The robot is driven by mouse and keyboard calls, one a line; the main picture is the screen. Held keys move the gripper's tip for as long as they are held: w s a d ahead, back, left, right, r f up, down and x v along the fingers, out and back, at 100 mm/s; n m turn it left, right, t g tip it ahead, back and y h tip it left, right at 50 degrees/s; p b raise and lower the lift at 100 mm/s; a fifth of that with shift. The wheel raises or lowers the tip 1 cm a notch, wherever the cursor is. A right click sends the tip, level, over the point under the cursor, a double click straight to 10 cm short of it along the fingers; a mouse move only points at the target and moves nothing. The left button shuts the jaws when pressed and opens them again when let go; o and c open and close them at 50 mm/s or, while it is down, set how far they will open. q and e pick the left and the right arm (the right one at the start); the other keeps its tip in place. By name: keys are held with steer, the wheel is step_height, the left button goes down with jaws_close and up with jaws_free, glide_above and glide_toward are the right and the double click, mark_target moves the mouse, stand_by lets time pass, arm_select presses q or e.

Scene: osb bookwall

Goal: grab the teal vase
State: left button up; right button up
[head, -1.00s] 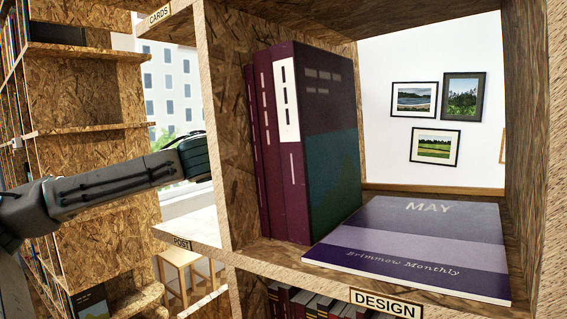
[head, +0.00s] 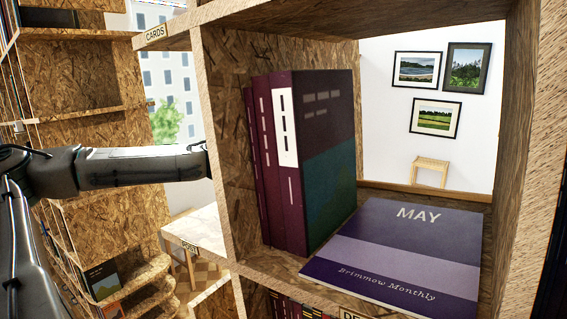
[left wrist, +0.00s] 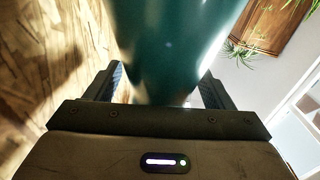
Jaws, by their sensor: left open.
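The teal vase (left wrist: 170,45) fills the upper middle of the left wrist view, very close to the camera. Its lower part narrows between the two dark fingers of my left gripper (left wrist: 160,84). The fingers are open, one on each side of the vase; I cannot tell if either touches it. In the head view my left arm comes in from the left and ends at the upright shelf board, which hides the gripper. The vase does not show in the head view. My right gripper is in neither view.
The upright board (head: 222,130) stands beside my left arm. Its compartment holds purple binders (head: 315,160) and a MAY magazine (head: 400,250). Another bookwall (head: 90,180) rises at the left. A wooden panel (left wrist: 275,25) and plant leaves show in the left wrist view.

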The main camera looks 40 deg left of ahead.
arm_select(q)
jaws_close()
stand_by(0.3)
